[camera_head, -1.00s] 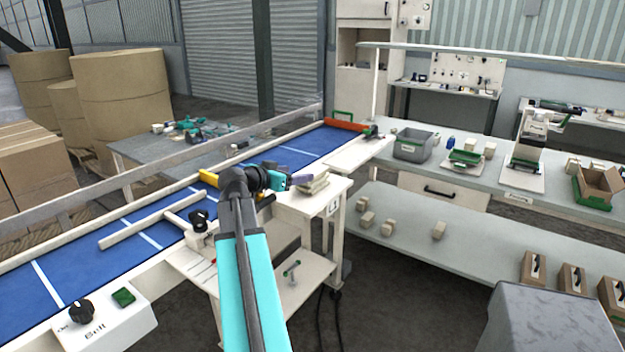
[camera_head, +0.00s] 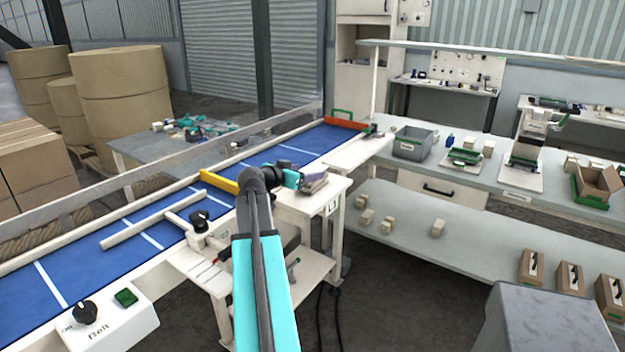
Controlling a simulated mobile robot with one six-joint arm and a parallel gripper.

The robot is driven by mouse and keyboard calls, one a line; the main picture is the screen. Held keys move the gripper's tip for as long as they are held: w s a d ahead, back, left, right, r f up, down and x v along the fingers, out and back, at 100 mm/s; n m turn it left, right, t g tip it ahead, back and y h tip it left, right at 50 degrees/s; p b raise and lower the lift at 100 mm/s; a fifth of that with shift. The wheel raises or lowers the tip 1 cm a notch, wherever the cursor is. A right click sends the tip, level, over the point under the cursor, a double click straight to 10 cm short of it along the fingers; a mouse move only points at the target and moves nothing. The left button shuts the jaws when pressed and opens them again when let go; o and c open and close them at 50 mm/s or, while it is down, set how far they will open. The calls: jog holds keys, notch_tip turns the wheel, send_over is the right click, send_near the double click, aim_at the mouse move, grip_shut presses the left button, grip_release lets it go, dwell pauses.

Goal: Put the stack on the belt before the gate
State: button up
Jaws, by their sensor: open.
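The blue belt (camera_head: 40,285) runs from the lower left up to the back middle. A yellow bar (camera_head: 219,181) lies across it, and an orange-red bar (camera_head: 345,123) stands at its far end; I cannot tell which is the gate. The stack (camera_head: 318,188), pale and flat, is on the small white side table (camera_head: 318,205) right of the belt. My gripper (camera_head: 314,180) is open, at the stack and covering much of it. I cannot tell whether the fingers are around the stack or above it.
A white T-shaped guide (camera_head: 150,220) with a black knob lies over the near belt. The belt control box (camera_head: 105,318) is at lower left. A bench with a grey bin (camera_head: 415,143) is at right. Bare belt shows beyond the yellow bar.

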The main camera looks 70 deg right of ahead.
aim_at(312, 170)
jog(key=p+x, duration=0.1)
jog(key=x, duration=0.2)
jog(key=shift+r, duration=0.15)
jog(key=shift+p+x, duration=0.35)
jog(key=shift+x, duration=0.45)
jog(key=c, duration=1.3)
jog(key=shift+r+b, duration=0.75)
jog(key=shift+r, duration=0.9)
jog(key=shift+s+a+r+b, duration=0.25)
jog(key=shift+s+a+b, duration=0.7)
jog(key=shift+s+a, duration=0.95)
jog(key=shift+s+a+r+b, duration=0.2)
jog(key=shift+s+a+b, duration=1)
jog(key=shift+a, duration=1.15)
jog(key=shift+s+a+r+b, duration=0.25)
jog(key=shift+s+a+b, duration=0.45)
jog(key=shift+s+a, duration=1.3)
